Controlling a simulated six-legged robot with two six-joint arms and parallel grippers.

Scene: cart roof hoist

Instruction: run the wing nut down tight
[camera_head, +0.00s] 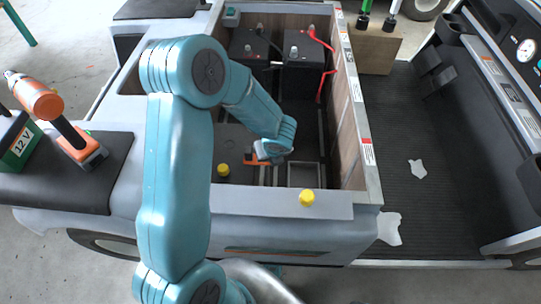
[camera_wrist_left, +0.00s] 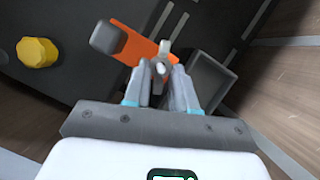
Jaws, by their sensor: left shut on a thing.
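The wing nut (camera_wrist_left: 161,68) is a small silvery piece on an orange clamp (camera_wrist_left: 130,44) in the left wrist view. My left gripper (camera_wrist_left: 162,80) is shut on it, with one finger on each side. In the head view the left gripper (camera_head: 264,154) is down inside the open bay, and the orange clamp (camera_head: 257,161) shows partly beside it. The wing nut is hidden there by the gripper. The threads under the nut are hidden, so its tightness cannot be told. My right gripper is not in view.
Two dark batteries (camera_head: 250,46) (camera_head: 303,48) with a red cable (camera_head: 325,72) stand at the bay's back. Yellow caps (camera_head: 222,170) (camera_head: 306,198) are near the gripper. The bay's wooden wall (camera_head: 346,125) is to the right.

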